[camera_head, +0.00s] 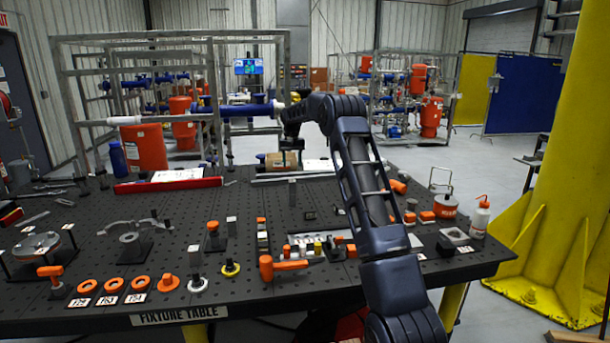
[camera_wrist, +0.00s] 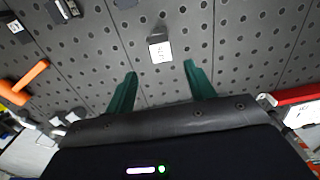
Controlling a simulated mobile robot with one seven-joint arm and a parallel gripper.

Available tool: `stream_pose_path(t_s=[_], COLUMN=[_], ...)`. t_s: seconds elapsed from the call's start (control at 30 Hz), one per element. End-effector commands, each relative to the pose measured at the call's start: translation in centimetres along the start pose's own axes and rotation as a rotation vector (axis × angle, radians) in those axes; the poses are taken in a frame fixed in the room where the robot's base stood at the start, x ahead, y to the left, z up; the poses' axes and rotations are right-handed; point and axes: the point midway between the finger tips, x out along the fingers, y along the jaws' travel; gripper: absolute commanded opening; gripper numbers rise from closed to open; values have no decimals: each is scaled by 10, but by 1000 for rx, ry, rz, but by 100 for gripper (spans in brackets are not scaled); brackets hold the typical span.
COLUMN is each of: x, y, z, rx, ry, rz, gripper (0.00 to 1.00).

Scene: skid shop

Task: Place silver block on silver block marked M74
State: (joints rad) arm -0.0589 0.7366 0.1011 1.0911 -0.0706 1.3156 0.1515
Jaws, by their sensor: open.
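My gripper (camera_wrist: 160,84) is open and empty in the wrist view, with its two green fingers spread above the table. A small block with a white label (camera_wrist: 160,48) stands on the perforated top, ahead of the fingertips and roughly in line with the gap between them. Its label is too small to read, so I cannot tell whether it is M74. In the head view my gripper (camera_head: 291,135) is over the far part of the table, its fingers hard to make out. A narrow grey upright block (camera_head: 292,190) stands below it. Another silver upright block (camera_head: 231,226) stands further left.
The black fixture table (camera_head: 120,255) is crowded at the front with orange rings, an orange-handled clamp (camera_head: 282,267) and small blocks. A red bar (camera_head: 168,185) lies at the back left. A white squeeze bottle (camera_head: 480,218) and red can (camera_head: 445,206) stand at the right.

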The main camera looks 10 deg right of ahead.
Motion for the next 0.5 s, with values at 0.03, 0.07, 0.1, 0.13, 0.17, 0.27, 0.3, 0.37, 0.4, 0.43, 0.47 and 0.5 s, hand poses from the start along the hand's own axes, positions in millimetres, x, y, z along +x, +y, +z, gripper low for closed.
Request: stream_pose_path(t_s=[0.03,0.07,0.1,0.13,0.17,0.27,0.3,0.37,0.4,0.43,0.47,0.5], x=[-7,-12,-19,-25,-32,-58,-68,-82,-91,-98,-104,-112], y=[1,2,3,4,5,10,12,16,18,20,22,24], z=[4,6,12,17,23,48,58,75,86,94,103,115], rx=[-1,-1,-2,-3,-4,-7,-8,-10,-11,-12,-13,-14], ry=[5,8,12,16,21,41,49,59,67,74,79,86], rz=[0,1,1,2,2,5,5,7,8,8,9,10], gripper=[54,54,54,54,54,54,54,54,54,54,54,54])
